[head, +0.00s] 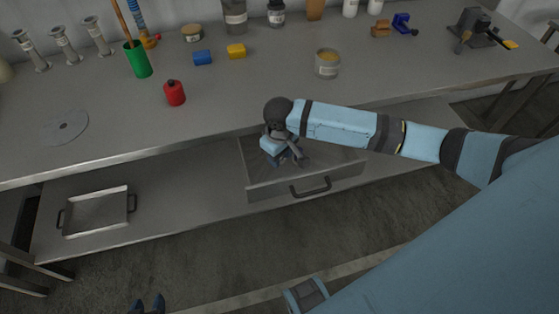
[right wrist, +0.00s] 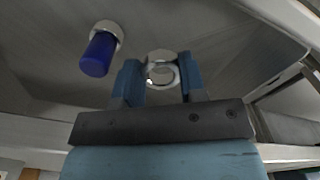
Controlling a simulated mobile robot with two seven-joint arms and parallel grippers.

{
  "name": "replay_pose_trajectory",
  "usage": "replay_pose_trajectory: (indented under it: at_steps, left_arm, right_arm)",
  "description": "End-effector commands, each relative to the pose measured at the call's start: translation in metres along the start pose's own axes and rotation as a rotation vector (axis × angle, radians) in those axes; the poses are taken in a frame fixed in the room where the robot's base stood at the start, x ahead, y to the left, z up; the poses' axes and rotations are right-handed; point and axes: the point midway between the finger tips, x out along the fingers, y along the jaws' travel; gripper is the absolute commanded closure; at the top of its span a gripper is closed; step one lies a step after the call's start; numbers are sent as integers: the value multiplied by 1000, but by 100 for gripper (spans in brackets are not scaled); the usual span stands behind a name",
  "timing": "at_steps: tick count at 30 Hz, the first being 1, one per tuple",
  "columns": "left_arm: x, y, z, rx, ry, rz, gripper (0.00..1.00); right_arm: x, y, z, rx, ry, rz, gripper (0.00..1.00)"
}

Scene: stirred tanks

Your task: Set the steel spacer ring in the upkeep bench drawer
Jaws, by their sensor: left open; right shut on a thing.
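The drawer (head: 340,178) under the bench top is pulled open, with its handle facing front. My right gripper (head: 292,160) reaches down into the drawer opening. In the right wrist view my right gripper (right wrist: 160,84) is shut on the steel spacer ring (right wrist: 162,56), a shiny ring between the blue fingers. The ring is hidden by the gripper in the head view. I cannot tell whether the ring touches the drawer floor. My left gripper (head: 148,304) is open and empty at the bottom edge, away from the bench.
A blue cylinder with a pale collar (right wrist: 99,52) is in the drawer, left of the ring. On the bench top (head: 215,130) stand a red bottle (head: 175,93), a green cup (head: 138,60) and a tin (head: 327,64). A metal tray (head: 97,212) lies on the lower shelf.

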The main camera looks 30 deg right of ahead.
Motion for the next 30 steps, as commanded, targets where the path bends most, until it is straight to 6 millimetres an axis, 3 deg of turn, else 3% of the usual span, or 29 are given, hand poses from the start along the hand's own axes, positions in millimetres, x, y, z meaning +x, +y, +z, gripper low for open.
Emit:
replay_pose_trajectory:
  at_steps: [5, 16, 17, 18, 26, 30]
  left_arm:
    - [2, 0, 4, -3, -3, 0, 57]
    - [1, 0, 2, -4, -5, 0, 57]
    - [1, 0, 3, -3, -5, 0, 57]
    - [1, 0, 3, -3, -5, 0, 57]
    - [2, 0, 5, -3, -7, 0, 57]
    - [2, 0, 5, -4, -8, 0, 57]
  right_arm:
    - [26, 0, 0, 0, 0, 0, 85]
    - [30, 0, 0, 0, -1, 0, 85]
    - [30, 0, 0, 0, 0, 0, 58]
    - [30, 0, 0, 0, 0, 0, 52]
    - [30, 0, 0, 0, 1, 0, 52]
    - [19, 0, -1, 0, 3, 0, 52]
